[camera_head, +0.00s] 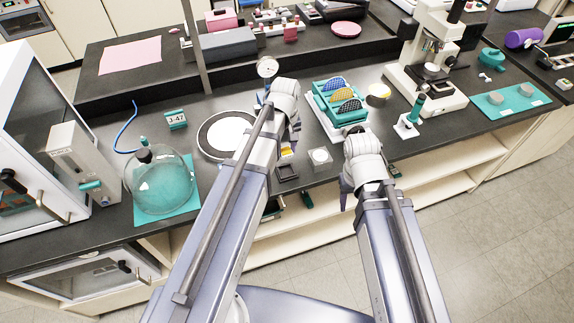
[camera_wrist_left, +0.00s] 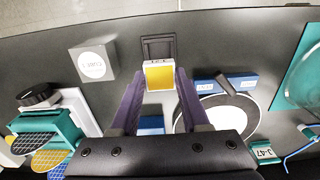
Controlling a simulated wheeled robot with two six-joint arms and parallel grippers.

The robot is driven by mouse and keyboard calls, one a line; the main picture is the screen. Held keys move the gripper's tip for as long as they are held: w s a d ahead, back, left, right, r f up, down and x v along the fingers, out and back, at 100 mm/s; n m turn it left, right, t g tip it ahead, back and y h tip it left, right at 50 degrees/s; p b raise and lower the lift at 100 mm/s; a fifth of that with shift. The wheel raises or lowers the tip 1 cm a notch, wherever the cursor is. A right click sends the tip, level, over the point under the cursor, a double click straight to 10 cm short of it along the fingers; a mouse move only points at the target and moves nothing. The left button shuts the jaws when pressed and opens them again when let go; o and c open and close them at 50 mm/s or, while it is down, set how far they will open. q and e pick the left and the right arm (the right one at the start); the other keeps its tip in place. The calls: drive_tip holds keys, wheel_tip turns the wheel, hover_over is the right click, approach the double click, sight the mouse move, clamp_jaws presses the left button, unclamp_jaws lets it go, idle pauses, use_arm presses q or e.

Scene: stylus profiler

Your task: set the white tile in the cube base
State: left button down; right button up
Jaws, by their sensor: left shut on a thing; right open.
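My left gripper (camera_wrist_left: 158,76) is shut on a small square tile (camera_wrist_left: 159,75) with a yellow face and a white edge, between the purple fingertips. In the head view the yellow face (camera_head: 286,152) shows just beyond my left arm, which hides most of the fingers. A dark square frame (camera_wrist_left: 158,47) lies right beside the tile, and also shows in the head view (camera_head: 287,172). Whether they touch is unclear. A pale grey block (camera_wrist_left: 93,62) with a white round top and small lettering stands apart from them. My right gripper (camera_head: 347,193) is open and empty near the bench's front edge.
A teal rack with several patterned discs (camera_head: 340,106) stands behind the grey block. A round white plate with a black ring (camera_head: 222,136) and a glass dome (camera_head: 160,180) are to the left. A microscope (camera_head: 432,62) stands to the right.

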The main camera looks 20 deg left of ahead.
use_arm(q)
drive_tip(key=b, duration=0.5)
hover_over(286, 172)
wheel_tip(286, 172, down, 6)
drive_tip(key=shift+w+r, duration=0.15)
wheel_tip(286, 172, down, 4)
drive_tip(key=b, duration=0.4)
drive_tip(key=shift+s+r, duration=0.1)
drive_tip(key=shift+s, duration=0.1)
drive_tip(key=shift+f, duration=0.2)
